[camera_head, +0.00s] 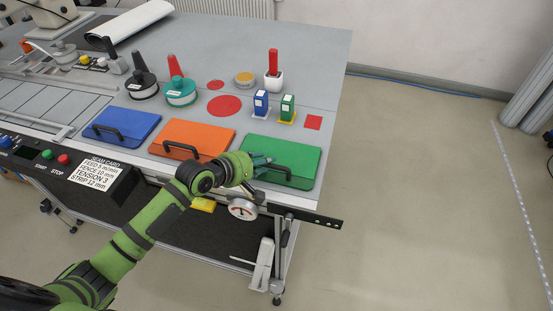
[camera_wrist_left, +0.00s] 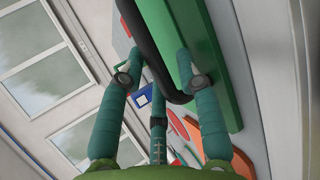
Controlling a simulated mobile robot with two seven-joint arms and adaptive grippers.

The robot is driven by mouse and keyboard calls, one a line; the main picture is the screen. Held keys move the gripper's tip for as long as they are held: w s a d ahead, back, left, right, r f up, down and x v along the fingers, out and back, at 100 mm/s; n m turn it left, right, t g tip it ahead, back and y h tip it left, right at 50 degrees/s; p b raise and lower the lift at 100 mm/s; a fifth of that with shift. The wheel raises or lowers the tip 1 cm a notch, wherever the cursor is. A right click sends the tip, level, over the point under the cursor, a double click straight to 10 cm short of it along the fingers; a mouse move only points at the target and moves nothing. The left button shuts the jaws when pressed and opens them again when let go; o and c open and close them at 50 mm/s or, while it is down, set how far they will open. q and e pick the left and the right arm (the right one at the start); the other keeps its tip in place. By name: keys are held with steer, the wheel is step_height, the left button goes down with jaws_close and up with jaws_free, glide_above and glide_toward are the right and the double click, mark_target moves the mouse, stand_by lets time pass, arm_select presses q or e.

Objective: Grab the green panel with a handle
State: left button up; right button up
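The green panel (camera_head: 303,157) lies on the near right corner of the table, with a black handle (camera_head: 278,171) near its front edge. My left gripper (camera_head: 262,159) is at the panel's left side, close to the handle. In the left wrist view the handle (camera_wrist_left: 150,45) runs between the spread fingers of the gripper (camera_wrist_left: 155,70), and the green panel (camera_wrist_left: 215,65) is behind the right finger. The fingers stand apart and do not visibly close on the handle. Contact cannot be told. My right gripper is not in view.
An orange panel (camera_head: 192,137) and a blue panel (camera_head: 121,124) with handles lie to the left. Blue (camera_head: 261,103) and green (camera_head: 287,107) small boxes stand behind the green panel. Floor to the right is clear.

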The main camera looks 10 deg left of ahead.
arm_select(q)
jaws_close()
steer(key=shift+r, duration=0.1)
